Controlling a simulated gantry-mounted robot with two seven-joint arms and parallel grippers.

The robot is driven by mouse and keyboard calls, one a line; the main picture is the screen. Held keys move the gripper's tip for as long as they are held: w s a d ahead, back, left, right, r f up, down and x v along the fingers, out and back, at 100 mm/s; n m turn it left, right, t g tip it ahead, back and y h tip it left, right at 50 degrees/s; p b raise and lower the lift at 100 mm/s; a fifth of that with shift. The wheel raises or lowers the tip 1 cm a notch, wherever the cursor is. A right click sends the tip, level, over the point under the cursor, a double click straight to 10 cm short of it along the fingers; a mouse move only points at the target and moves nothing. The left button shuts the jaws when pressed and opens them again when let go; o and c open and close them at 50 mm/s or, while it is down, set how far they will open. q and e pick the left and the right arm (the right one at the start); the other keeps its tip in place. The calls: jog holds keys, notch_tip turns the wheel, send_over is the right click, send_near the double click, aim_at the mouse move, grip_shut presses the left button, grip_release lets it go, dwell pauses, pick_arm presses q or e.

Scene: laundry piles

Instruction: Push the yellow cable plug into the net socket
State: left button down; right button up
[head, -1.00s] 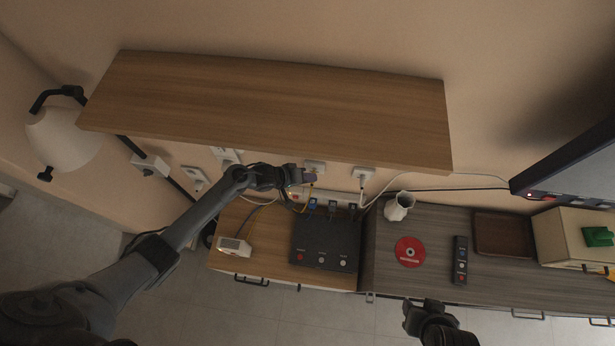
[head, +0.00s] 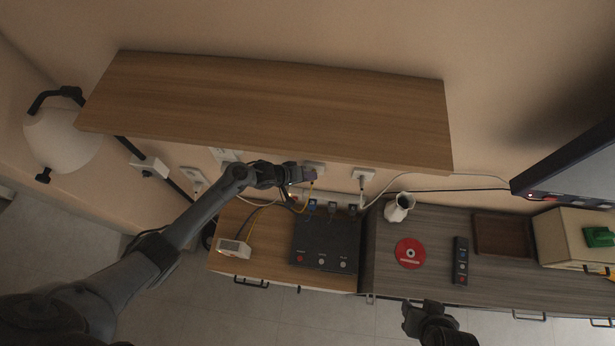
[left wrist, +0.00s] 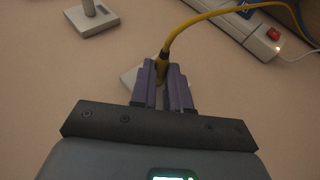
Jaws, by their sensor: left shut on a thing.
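The yellow cable plug (left wrist: 163,77) is between the purple fingertips of my left gripper (left wrist: 164,85) in the left wrist view. The left gripper is shut on it, right in front of a pale wall socket plate (left wrist: 130,76), which the fingers largely cover. Whether the plug is inside the socket is hidden. The yellow cable (left wrist: 205,18) arcs up and right from the plug. In the head view my left gripper (head: 309,174) is at the wall socket (head: 316,167) just under the wooden shelf. My right gripper (head: 421,306) is low in front of the cabinet; its fingers are too dark to read.
A white power strip (left wrist: 245,28) with a red switch lies beside the sockets. A second wall socket (head: 363,174) holds a white plug. The wooden shelf (head: 270,105) overhangs closely. A black router box (head: 325,243), white vase (head: 399,206) and red disc (head: 409,252) stand on the furniture below.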

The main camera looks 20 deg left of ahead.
pick_arm(q)
jog(key=shift+w, duration=0.1)
jog(key=c, duration=1)
grip_release()
jog(key=s+p, duration=0.1)
jog(key=s, duration=0.2)
jog(key=s+d+p, duration=0.1)
jog(key=s+p, duration=0.1)
jog(key=s+d+p, duration=0.1)
jog(key=s+p, duration=0.1)
jog(key=s, duration=0.1)
jog(key=shift+s+d, duration=0.2)
jog(key=shift+s, duration=0.1)
